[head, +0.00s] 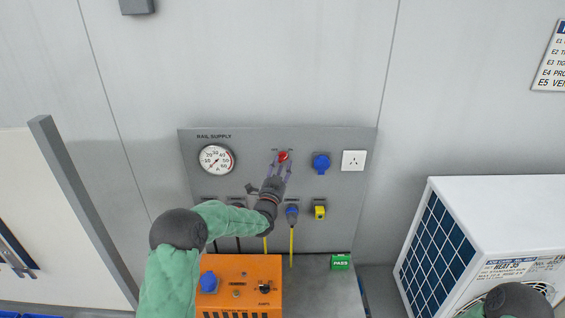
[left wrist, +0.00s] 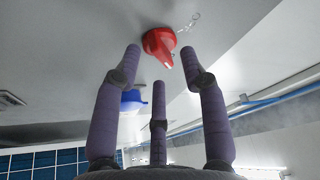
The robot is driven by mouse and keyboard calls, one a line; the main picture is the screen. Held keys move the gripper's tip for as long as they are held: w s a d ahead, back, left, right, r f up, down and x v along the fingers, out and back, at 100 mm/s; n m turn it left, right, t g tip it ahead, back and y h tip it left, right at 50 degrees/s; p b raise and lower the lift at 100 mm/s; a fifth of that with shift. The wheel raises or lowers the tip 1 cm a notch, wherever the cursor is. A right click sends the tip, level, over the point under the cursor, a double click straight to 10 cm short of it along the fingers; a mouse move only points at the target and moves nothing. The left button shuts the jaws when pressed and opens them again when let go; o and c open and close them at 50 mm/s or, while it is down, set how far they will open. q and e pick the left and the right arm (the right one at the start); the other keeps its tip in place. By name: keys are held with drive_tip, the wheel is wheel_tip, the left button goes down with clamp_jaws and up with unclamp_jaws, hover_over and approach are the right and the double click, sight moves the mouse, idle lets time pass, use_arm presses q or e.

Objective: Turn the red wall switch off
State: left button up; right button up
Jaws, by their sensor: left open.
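The red wall switch (head: 283,156) is a small red knob on the grey "RAIL SUPPLY" panel (head: 340,210), at the upper middle. In the left wrist view the red knob (left wrist: 161,45) has a pointed tip and sits just beyond the fingertips. My left gripper (head: 282,168) is at the panel with its purple fingers spread around the knob's lower side. It is open, and the fingers (left wrist: 160,70) look apart from the knob. My right gripper is not seen; only a part of my right arm shows at the bottom right.
A gauge (head: 216,159) is left of the switch. A blue socket (head: 321,163) and a white outlet (head: 353,160) are on its right. Yellow and blue connectors hang below. An orange box (head: 240,275) stands under my left arm. A white unit (head: 500,215) stands at the right.

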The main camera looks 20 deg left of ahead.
use_arm(q)
drive_tip(key=shift+x, duration=0.9)
clamp_jaws()
drive_tip(key=shift+f, duration=0.1)
